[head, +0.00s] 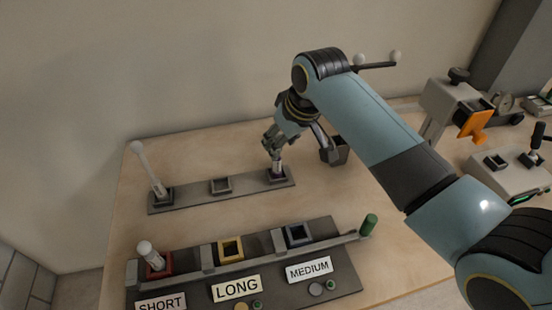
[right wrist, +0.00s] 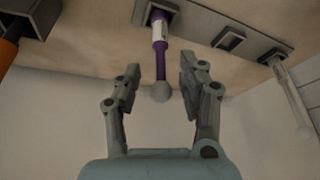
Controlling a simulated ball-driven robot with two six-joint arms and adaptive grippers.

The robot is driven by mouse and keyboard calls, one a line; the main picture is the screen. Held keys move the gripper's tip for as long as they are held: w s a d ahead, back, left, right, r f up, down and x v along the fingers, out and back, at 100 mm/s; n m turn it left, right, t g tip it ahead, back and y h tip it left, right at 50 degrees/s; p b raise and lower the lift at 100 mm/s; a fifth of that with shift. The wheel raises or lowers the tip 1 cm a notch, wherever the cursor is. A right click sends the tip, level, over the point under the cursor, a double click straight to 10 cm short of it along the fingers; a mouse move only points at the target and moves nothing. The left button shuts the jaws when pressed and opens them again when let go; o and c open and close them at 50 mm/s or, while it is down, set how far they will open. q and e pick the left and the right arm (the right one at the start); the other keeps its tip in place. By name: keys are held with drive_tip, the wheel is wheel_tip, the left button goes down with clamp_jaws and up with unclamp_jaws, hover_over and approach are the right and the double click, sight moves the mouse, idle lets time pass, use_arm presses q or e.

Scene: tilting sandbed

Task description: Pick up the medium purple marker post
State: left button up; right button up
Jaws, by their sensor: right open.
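The purple marker post (head: 278,170) stands in the right socket of the back rack (head: 198,195), its upper part hidden behind my gripper in the head view. In the right wrist view, the post (right wrist: 161,45) has a white band and a grey ball at its free end. My right gripper (head: 273,146) is at the post. In the right wrist view, its open fingers (right wrist: 160,78) lie either side of the purple shaft, with gaps on both sides. My left gripper is not in view.
A tall pale post (head: 149,168) stands in the back rack's left socket; the middle socket (head: 221,185) is empty. A dark bin (head: 337,152) is close right of my gripper. The front rack (head: 345,280) has red, yellow and blue sockets; a short post (head: 149,253) stands in red.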

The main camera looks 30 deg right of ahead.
drive_tip(key=x, duration=0.5)
drive_tip(key=shift+f, duration=0.25)
drive_tip(key=shift+c, duration=1.4)
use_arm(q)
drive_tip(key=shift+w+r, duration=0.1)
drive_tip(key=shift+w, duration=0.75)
use_arm(e)
clamp_jaws()
